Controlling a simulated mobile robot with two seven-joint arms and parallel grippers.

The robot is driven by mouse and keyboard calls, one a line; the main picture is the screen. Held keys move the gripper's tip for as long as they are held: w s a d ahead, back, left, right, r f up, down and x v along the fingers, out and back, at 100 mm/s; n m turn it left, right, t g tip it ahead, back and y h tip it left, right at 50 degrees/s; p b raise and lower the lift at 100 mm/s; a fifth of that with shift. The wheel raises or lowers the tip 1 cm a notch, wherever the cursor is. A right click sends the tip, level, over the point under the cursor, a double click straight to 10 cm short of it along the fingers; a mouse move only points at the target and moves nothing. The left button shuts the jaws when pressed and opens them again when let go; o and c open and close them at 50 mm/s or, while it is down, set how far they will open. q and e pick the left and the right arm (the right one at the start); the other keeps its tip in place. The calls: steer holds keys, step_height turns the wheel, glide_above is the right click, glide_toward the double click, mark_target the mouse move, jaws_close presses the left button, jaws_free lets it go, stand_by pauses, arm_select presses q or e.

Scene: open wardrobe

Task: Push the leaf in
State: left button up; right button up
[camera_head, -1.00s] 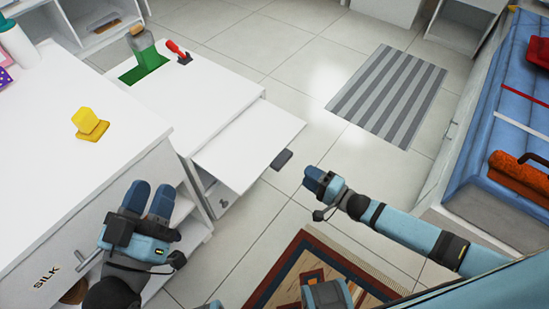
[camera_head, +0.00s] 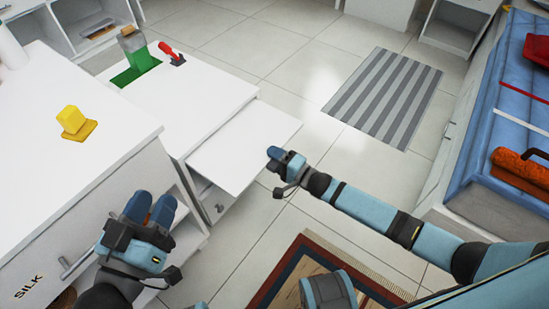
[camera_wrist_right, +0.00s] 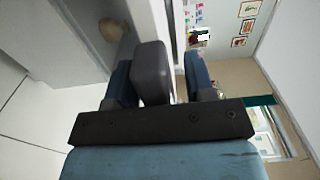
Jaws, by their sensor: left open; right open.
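The white leaf (camera_head: 245,145) sticks out as a flat board from the front of the low white cabinet in the head view. My right gripper (camera_head: 279,156) is at its outer edge and covers the dark grey handle there. In the right wrist view the handle (camera_wrist_right: 152,75) shows between the two blue fingers of my right gripper (camera_wrist_right: 160,80), which are open around it. Whether a finger touches it I cannot tell. My left gripper (camera_head: 152,203) is open and empty, in front of the taller white cabinet (camera_head: 75,150).
A yellow object (camera_head: 74,121) is on the taller one. A striped mat (camera_head: 385,98) lies on open floor. A blue-topped unit (camera_head: 500,140) stands at right.

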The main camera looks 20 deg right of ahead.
mark_target(233, 133)
jaws_close()
steer(key=shift+w+a, duration=0.2)
steer(key=shift+w, duration=0.1)
steer(key=b+x, duration=0.4)
steer(key=x, duration=1)
steer(key=shift+w+a, duration=0.25)
steer(key=shift+w, duration=0.05)
steer(key=shift+w+a, duration=0.25)
steer(key=shift+w, duration=0.1)
arm_select(q)
step_height(233, 133, down, 6)
steer(key=shift+w+r+m+g, duration=0.2)
steer(key=shift+m+g, duration=0.3)
steer(key=shift+g, duration=0.5)
arm_select(e)
jaws_free()
arm_select(q)
steer(key=shift+r, duration=0.1)
arm_select(e)
steer(key=shift+s, duration=0.1)
arm_select(q)
step_height(233, 133, up, 6)
steer(key=n+t+p, duration=0.1)
steer(key=t+p, duration=0.1)
steer(key=p, duration=0.2)
steer(key=shift+s+r+p, duration=0.25)
steer(key=shift+p, duration=0.15)
arm_select(e)
steer(key=v, duration=1.3)
steer(key=shift+s+d, duration=0.25)
